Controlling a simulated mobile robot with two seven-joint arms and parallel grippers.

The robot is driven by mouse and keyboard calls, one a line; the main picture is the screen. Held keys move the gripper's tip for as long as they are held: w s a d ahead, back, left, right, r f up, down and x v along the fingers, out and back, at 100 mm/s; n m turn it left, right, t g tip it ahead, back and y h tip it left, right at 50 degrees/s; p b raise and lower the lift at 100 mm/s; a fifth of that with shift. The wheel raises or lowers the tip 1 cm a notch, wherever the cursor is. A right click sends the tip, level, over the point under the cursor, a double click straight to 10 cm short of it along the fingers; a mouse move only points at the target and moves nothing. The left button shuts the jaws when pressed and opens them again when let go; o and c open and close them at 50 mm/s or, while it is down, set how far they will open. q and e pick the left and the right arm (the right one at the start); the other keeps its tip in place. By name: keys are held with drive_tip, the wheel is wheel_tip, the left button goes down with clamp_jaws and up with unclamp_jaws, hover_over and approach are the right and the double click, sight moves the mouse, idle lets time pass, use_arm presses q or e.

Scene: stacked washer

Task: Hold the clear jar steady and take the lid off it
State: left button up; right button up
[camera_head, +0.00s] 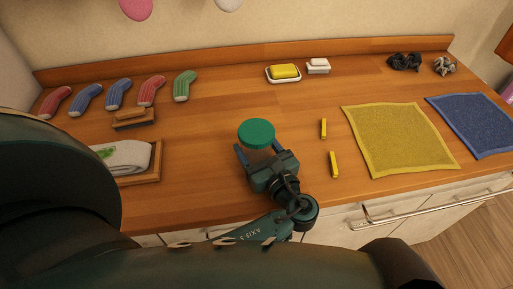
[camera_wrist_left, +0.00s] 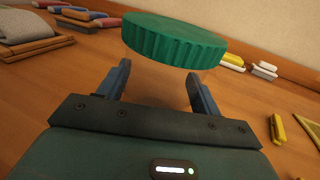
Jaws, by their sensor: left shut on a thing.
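The clear jar (camera_head: 257,156) stands on the wooden counter with its green ribbed lid (camera_head: 256,132) on top. The lid also shows large in the left wrist view (camera_wrist_left: 174,40); the see-through body below it is hard to make out. My left gripper (camera_head: 254,155) is at the jar's body from the front, just below the lid, one finger on each side. In the left wrist view its blue fingers (camera_wrist_left: 158,82) are shut on the jar, with the lid above them. My right gripper is in neither view.
Two yellow bars (camera_head: 323,128) lie just right of the jar. A yellow cloth (camera_head: 398,138) and a blue cloth (camera_head: 478,124) lie farther right. A soap dish (camera_head: 270,79) is behind. Several socks (camera_head: 118,93), a brush (camera_head: 134,123) and a tray (camera_head: 155,163) with a towel are at left.

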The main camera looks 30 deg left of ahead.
sight(256, 129)
use_arm(q)
drive_tip(key=shift+c, duration=0.5)
drive_tip(key=shift+r+p, duration=0.25)
drive_tip(key=shift+p, duration=0.05)
wheel_tip(256, 129, up, 3)
drive_tip(key=p, duration=0.3)
drive_tip(key=shift+r, duration=0.1)
wheel_tip(256, 129, up, 5)
drive_tip(key=shift+r, duration=0.7)
drive_tip(key=o, duration=0.5)
drive_tip(key=shift+c, duration=0.2)
drive_tip(key=c, duration=0.8)
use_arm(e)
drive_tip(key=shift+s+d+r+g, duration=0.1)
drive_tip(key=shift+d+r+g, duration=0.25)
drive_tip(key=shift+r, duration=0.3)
use_arm(q)
drive_tip(key=shift+c, duration=0.3)
